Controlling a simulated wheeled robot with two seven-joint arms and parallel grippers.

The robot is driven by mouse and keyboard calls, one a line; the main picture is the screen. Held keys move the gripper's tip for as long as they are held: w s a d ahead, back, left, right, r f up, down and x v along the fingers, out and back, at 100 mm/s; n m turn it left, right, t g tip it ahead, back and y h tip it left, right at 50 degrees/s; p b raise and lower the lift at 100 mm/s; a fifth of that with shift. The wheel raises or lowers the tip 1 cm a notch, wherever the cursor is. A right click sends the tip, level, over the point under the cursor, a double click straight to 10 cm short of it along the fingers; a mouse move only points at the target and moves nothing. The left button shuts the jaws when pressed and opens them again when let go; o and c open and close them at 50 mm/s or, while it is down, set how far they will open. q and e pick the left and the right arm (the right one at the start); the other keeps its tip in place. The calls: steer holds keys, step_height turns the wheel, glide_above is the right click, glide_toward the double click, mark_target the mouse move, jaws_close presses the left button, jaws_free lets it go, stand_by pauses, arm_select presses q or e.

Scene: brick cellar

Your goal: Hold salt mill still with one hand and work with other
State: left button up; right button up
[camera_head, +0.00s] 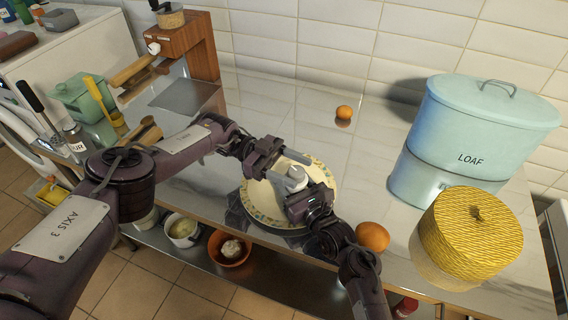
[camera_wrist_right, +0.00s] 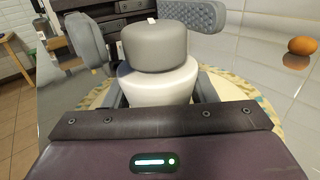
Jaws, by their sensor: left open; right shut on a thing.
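The salt mill (camera_head: 297,174) has a white body and a grey top and stands over a patterned plate (camera_head: 262,208). It also shows upright in the right wrist view, its grey top (camera_wrist_right: 155,46) above the white body (camera_wrist_right: 155,84). My right gripper (camera_head: 298,186) is shut on the white body from the near side. My left gripper (camera_head: 286,165) is open, with its fingers (camera_wrist_right: 140,32) on either side of the grey top. I cannot tell whether those fingers touch it. The mill's base is hidden by my right gripper.
An orange egg-like thing (camera_head: 372,237) lies right of my right arm, and another (camera_head: 344,112) lies farther back. A blue LOAF bin (camera_head: 470,130) and a yellow woven basket (camera_head: 470,238) stand at right. A wooden grinder-like stand (camera_head: 190,45) is at back left.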

arm_select(q)
steer(key=shift+v, duration=2.45)
